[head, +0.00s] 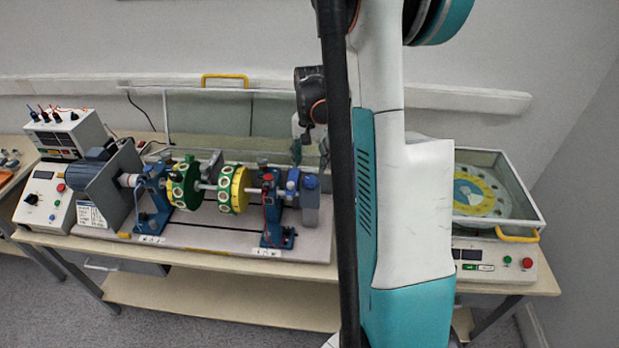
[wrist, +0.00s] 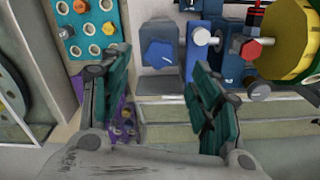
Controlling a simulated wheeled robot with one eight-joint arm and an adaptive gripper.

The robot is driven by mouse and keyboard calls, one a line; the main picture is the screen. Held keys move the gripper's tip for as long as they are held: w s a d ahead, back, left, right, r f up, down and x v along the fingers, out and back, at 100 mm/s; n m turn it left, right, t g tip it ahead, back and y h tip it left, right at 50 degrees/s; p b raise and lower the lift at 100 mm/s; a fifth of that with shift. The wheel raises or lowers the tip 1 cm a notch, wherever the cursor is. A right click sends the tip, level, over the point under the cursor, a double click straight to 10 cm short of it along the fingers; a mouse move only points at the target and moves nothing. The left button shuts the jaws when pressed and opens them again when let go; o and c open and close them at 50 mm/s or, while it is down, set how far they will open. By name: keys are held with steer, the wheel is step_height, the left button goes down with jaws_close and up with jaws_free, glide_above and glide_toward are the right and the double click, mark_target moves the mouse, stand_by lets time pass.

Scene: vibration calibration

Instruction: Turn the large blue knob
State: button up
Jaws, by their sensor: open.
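The large blue knob (wrist: 160,53) sits on a grey block (wrist: 157,20) in the wrist view. My gripper (wrist: 155,62) is open, with one teal-padded finger on each side of the knob in the wrist picture. Nothing is between the fingers that they visibly touch, and the gap in depth to the knob is hard to judge. In the head view my gripper (head: 303,150) is small and partly hidden by my arm, just above the block.
The shaft rig with a yellow-and-green disc (head: 232,189) and blue supports (head: 275,210) stands left of the knob. A motor box (head: 105,180) and a control box (head: 45,198) are further left. A glass-walled tray (head: 500,221) with a yellow-blue disc lies at the right.

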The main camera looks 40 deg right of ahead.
mark_target(310, 179)
step_height(310, 179, down, 7)
steer(key=shift+r+b, duration=0.2)
steer(key=shift+b, duration=0.1)
steer(key=c, duration=1)
